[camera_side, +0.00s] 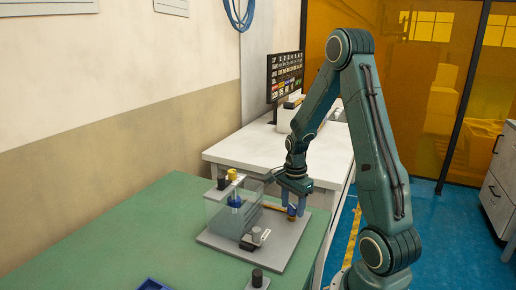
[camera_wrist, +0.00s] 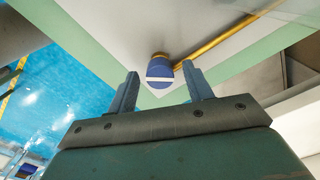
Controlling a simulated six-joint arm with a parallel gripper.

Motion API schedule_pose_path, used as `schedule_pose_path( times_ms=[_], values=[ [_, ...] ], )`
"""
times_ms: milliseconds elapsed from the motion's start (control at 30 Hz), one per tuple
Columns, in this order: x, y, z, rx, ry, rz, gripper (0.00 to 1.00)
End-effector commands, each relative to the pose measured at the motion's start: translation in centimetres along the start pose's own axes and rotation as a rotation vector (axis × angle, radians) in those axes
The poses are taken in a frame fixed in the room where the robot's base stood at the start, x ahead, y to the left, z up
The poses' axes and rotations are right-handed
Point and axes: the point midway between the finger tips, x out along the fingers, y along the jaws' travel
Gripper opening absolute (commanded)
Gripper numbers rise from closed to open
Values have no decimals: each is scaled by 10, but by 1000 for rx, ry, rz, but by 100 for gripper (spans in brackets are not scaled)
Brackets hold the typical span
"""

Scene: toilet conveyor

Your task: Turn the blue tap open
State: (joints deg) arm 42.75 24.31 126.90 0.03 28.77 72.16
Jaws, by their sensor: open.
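The blue tap (camera_wrist: 160,72) has a round blue handle with a white stripe across it, in the wrist view. It sits at the end of a brass pipe (camera_wrist: 218,39) and also shows small in the side view (camera_side: 292,212). My gripper (camera_side: 294,206) is open and points down over the tap at the right end of the grey base plate (camera_side: 284,238). In the wrist view the tap lies between the two fingertips, with a gap on each side. The fingers partly hide the tap in the side view.
A clear tank (camera_side: 218,213) with a blue part and a yellow knob (camera_side: 233,175) stands left of my gripper. A small black and grey block (camera_side: 254,239) is in front. The green table (camera_side: 110,235) is mostly free on the left.

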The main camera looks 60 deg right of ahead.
Motion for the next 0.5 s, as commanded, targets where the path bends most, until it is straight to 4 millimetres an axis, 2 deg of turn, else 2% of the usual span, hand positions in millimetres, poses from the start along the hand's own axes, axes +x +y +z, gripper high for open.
schedule_pose_path(
  times_ms=[100, 300, 333, 500],
  values=[
    [0, 0, 0, 0, 0, 0, 49],
    [0, 0, 0, 0, 0, 0, 10],
    [0, 0, 0, 0, 0, 0, 6],
    [0, 0, 0, -4, 0, 1, 6]
  ],
)
